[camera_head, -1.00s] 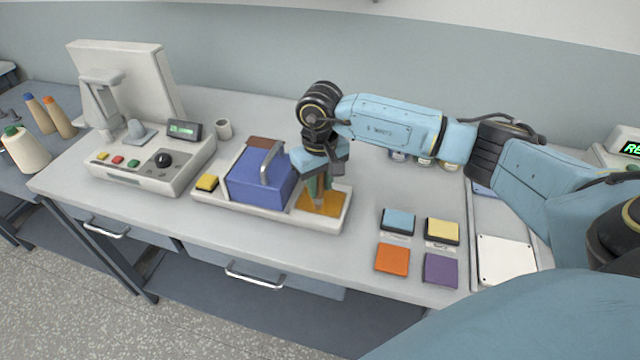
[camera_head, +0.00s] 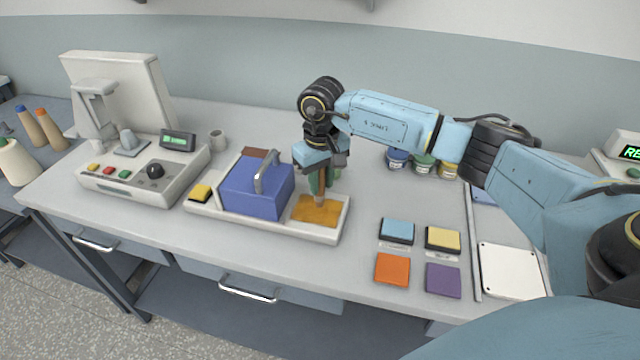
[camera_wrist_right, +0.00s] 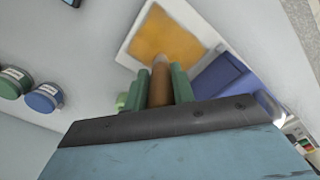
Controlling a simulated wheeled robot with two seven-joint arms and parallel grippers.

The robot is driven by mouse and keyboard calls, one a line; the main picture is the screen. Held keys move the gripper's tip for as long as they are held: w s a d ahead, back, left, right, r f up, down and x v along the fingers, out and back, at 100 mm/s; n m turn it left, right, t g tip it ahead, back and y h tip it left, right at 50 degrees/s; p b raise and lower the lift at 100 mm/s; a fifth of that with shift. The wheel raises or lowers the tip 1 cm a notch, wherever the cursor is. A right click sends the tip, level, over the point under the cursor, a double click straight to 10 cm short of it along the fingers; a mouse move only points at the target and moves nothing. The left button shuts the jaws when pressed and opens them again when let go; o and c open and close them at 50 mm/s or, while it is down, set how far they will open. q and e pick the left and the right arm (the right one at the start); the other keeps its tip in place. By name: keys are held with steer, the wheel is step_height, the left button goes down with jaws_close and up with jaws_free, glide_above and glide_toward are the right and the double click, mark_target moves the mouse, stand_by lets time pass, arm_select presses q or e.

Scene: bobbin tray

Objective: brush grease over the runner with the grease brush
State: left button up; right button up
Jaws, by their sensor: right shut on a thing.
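The grease brush (camera_head: 321,190) has a brown handle and points down. My right gripper (camera_head: 320,180) is shut on it; its green fingers clasp the handle in the right wrist view (camera_wrist_right: 160,86). The runner appears to be the orange-amber patch (camera_head: 315,214) in the right end of a white tray (camera_head: 335,228); it also shows in the wrist view (camera_wrist_right: 163,38). The brush tip is at the rear part of this patch; I cannot tell whether it touches. A blue block (camera_head: 256,190) with a grey handle stands beside the patch. My left gripper is not in view.
A yellow block (camera_head: 200,193) sits at the tray's left end. Several colored pads (camera_head: 396,231) lie to the right. Lidded jars (camera_head: 424,162) stand behind. A control console (camera_head: 140,175) with a monitor stands left. The table in front of the jars is clear.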

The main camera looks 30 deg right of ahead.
steer(key=shift+w+d+b, duration=0.35)
steer(key=shift+w+d, duration=0.1)
steer(key=shift+d, duration=0.1)
steer(key=shift+s+a+p, duration=0.45)
steer(key=shift+s+a, duration=0.9)
steer(key=shift+a, duration=0.25)
steer(key=shift+s+a, duration=0.1)
steer(key=shift+s+a, duration=0.5)
steer(key=shift+a, duration=0.05)
step_height(320, 180, up, 4)
steer(key=shift+r+p, duration=0.25)
steer(key=shift+p, duration=0.95)
